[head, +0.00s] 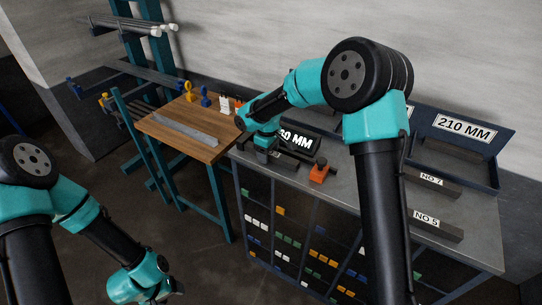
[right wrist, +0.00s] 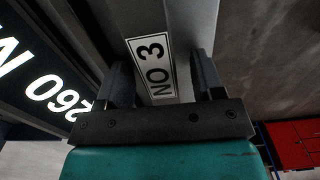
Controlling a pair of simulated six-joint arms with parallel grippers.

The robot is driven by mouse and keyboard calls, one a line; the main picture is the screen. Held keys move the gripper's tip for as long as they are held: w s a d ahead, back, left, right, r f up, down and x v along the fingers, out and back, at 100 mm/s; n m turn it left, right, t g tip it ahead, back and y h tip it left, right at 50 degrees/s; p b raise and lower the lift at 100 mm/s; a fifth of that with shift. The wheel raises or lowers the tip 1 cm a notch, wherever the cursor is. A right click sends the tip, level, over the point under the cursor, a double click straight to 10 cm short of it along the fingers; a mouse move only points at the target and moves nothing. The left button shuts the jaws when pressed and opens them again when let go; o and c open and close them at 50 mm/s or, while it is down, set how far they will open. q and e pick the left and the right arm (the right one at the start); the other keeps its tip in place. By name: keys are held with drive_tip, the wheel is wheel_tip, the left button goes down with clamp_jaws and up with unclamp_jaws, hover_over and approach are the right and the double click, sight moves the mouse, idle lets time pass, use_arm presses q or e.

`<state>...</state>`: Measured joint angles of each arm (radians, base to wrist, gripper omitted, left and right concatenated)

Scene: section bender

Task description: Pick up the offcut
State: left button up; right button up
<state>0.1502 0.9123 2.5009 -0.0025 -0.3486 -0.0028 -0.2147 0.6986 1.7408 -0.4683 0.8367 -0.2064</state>
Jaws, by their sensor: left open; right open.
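A grey metal piece labelled NO 3 (right wrist: 152,58) lies between the two spread fingers of my right gripper (right wrist: 166,85) in the right wrist view. The fingers stand on either side of it, and I cannot tell whether they touch it. In the head view my right gripper (head: 264,158) is low over the grey worktop, beside the lit sign (head: 299,139), and largely hides the piece. Similar grey pieces labelled NO 7 (head: 433,182) and NO 5 (head: 436,224) lie farther right. My left gripper (head: 168,292) is open and empty, low at the bottom left, away from the worktop.
A blue tray (head: 497,186) with a 210 MM sign (head: 465,128) stands at the worktop's right. An orange object (head: 320,171) sits near the front edge. A wooden bench (head: 205,152) with a long grey section (head: 184,129) adjoins on the left. A red cabinet (right wrist: 295,142) shows in the wrist view.

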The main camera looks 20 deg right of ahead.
drive_tip(key=shift+c, duration=0.3)
clamp_jaws()
drive_tip(key=shift+r, duration=0.15)
wheel_tip(320, 180, up, 10)
drive_tip(key=shift+f, duration=0.1)
idle(0.6)
drive_tip(key=shift+d, duration=0.1)
idle(0.3)
